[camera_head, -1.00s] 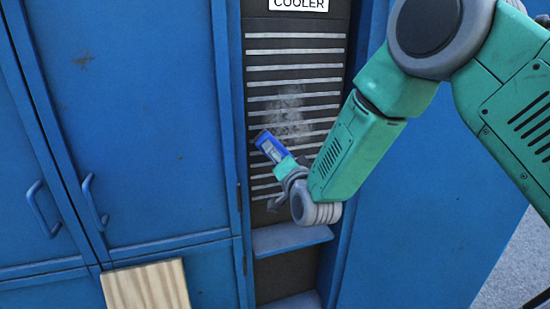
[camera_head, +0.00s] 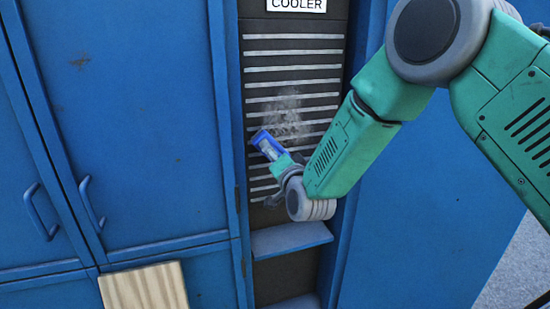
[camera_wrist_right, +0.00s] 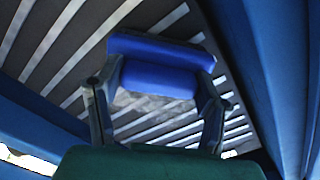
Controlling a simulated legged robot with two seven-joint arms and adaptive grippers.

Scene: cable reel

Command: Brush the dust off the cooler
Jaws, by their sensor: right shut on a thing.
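The cooler (camera_head: 293,42) is a dark slatted panel with pale horizontal bars, set in a blue cabinet under a white sign reading COOLER. A greyish dust patch (camera_head: 287,117) lies on its middle bars. My right gripper (camera_head: 277,155) is shut on a blue brush (camera_head: 264,143) in front of the panel, just below and left of the dust. In the right wrist view, the brush (camera_wrist_right: 158,67) sits between the two fingers (camera_wrist_right: 156,90), with slats and grey dust behind it. Whether the brush touches the panel I cannot tell. My left gripper is not in view.
Blue cabinet doors (camera_head: 130,120) with handles stand left of the cooler, and a blue panel (camera_head: 430,200) is at right. A small blue ledge (camera_head: 290,238) juts out below the slats. A wooden board (camera_head: 145,287) is at the lower left.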

